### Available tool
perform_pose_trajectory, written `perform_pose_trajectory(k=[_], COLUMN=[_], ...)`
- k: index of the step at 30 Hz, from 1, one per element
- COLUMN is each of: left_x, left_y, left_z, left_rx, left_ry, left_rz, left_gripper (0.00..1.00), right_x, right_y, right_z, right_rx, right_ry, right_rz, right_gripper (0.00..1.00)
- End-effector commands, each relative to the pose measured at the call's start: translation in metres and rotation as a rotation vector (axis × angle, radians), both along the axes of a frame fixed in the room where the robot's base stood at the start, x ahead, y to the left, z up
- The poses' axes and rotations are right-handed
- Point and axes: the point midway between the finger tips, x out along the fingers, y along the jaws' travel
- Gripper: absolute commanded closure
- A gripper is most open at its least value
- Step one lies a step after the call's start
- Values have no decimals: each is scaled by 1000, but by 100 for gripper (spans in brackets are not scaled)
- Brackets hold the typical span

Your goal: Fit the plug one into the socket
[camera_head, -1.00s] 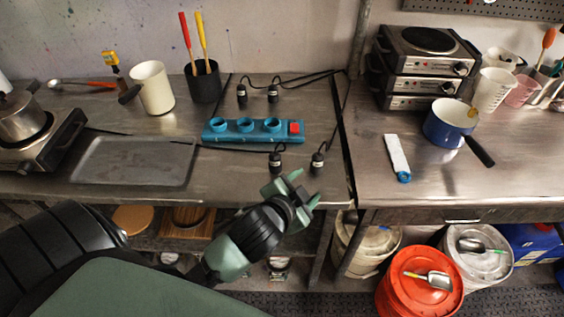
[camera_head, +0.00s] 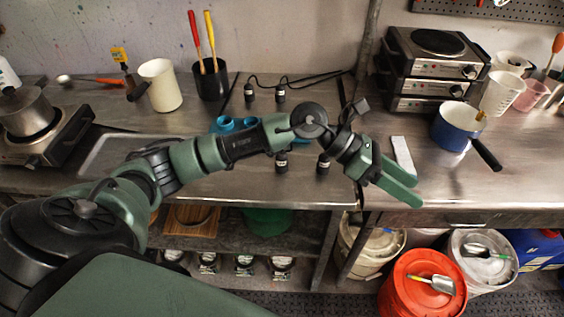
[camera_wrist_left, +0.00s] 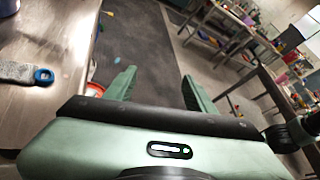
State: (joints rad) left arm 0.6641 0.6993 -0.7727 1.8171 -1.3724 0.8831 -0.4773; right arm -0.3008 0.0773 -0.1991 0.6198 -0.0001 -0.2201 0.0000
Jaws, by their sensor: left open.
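The blue socket strip (camera_head: 222,125) lies on the left bench, mostly hidden behind my left arm. Several small black plugs are near it. Two stand behind it, a left one (camera_head: 249,92) and a right one (camera_head: 280,94). I cannot tell which is plug one. My left gripper (camera_head: 418,194) is open and empty, to the right of the front plugs, over the front of the right bench. Its spread fingers show in the left wrist view (camera_wrist_left: 158,73). My right gripper is not in view.
A white strip-like tool (camera_head: 402,157) and a blue pot (camera_head: 453,127) are near my left gripper. Stacked hot plates (camera_head: 432,75) stand behind. A white jug (camera_head: 160,86) and a black holder (camera_head: 211,80) stand at the back left. Buckets (camera_head: 423,284) are on the floor below.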

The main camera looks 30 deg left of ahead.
Motion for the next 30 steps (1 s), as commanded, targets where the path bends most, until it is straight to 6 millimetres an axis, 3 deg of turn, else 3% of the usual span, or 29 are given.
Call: perform_pose_trajectory(k=[3,6,9,12,15,17,23,30], left_x=[19,31,36,35,32,31,29,21], left_y=[77,154,226,275,300,307,307,305], left_z=[-43,-60,-59,-51,-46,-47,-67,-98], left_rx=[407,711,947,1099,1176,1194,1197,1194], left_ry=[-73,-69,-25,26,60,71,76,75], left_rz=[-94,-142,-160,-164,-166,-167,-169,-171], left_gripper=[45,45,45,45,45,45,45,45], right_x=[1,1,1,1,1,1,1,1], right_y=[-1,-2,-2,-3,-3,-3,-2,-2], right_z=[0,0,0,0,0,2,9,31], right_rx=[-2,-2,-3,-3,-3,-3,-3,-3], right_ry=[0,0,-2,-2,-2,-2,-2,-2], right_rz=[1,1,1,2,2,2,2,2], right_gripper=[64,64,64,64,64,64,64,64])
